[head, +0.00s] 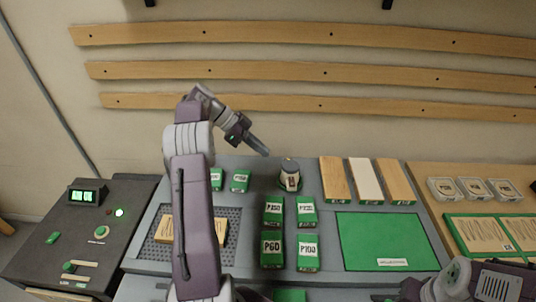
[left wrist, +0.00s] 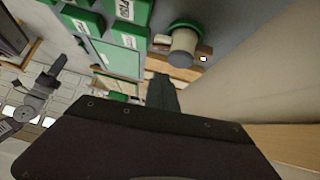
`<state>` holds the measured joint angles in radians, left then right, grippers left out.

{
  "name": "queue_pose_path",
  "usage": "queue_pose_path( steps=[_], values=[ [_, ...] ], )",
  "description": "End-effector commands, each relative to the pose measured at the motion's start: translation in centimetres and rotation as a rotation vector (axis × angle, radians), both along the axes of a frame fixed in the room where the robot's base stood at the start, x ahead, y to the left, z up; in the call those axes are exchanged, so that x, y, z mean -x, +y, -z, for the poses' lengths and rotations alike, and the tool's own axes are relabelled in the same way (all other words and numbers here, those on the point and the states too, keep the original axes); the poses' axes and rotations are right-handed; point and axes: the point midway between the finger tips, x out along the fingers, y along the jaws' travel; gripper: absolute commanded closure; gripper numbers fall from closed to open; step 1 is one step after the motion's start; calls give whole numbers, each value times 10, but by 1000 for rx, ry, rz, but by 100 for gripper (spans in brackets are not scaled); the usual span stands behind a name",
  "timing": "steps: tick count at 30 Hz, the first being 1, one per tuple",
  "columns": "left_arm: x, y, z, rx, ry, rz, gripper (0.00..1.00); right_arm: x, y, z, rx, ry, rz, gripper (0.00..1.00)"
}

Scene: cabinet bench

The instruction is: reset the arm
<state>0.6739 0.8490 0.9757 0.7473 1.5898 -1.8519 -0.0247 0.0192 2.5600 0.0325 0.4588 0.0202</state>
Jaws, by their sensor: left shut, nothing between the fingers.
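My left arm rises from the bottom in the head view and bends right. Its left gripper (head: 264,150) is shut and empty, in the air above the back of the bench, pointing down and right. A white round container with a dark top (head: 289,180) on a green base stands just below and right of the fingertips, apart from them. In the left wrist view the shut fingers (left wrist: 163,96) show beyond the dark gripper body, and the container (left wrist: 184,47) is past them. My right arm shows at the bottom right of the head view; its jaws cannot be made out.
Green labelled packs (head: 272,248) stand mid-bench. A green mat (head: 385,242) lies to their right, with wooden and white blocks (head: 366,181) behind it. A dark console (head: 75,232) is at left. Wooden rails (head: 290,70) run along the wall. White boxes (head: 473,188) sit at right.

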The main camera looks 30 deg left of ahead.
Motion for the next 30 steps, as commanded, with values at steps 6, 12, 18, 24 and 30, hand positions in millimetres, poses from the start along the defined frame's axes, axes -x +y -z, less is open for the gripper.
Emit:
queue_pose_path(
  steps=[6, 12, 18, 24, 30],
  values=[
    [0, 0, 0, 0, 0, 0, 100, 0, 0, 0, 0, 0, 0, 64],
    [0, 0, 0, 0, -1, 1, 100, 0, 0, 0, 0, 0, 0, 64],
    [-10, -29, -15, -21, -28, 67, 100, 0, 0, 0, 0, 0, 0, 64],
    [11, -131, -55, -68, -35, 269, 100, 0, 0, 0, 0, 0, 0, 64],
    [85, -202, -24, -222, 192, 232, 100, 0, 0, 0, 0, 0, 0, 64]
  ],
)
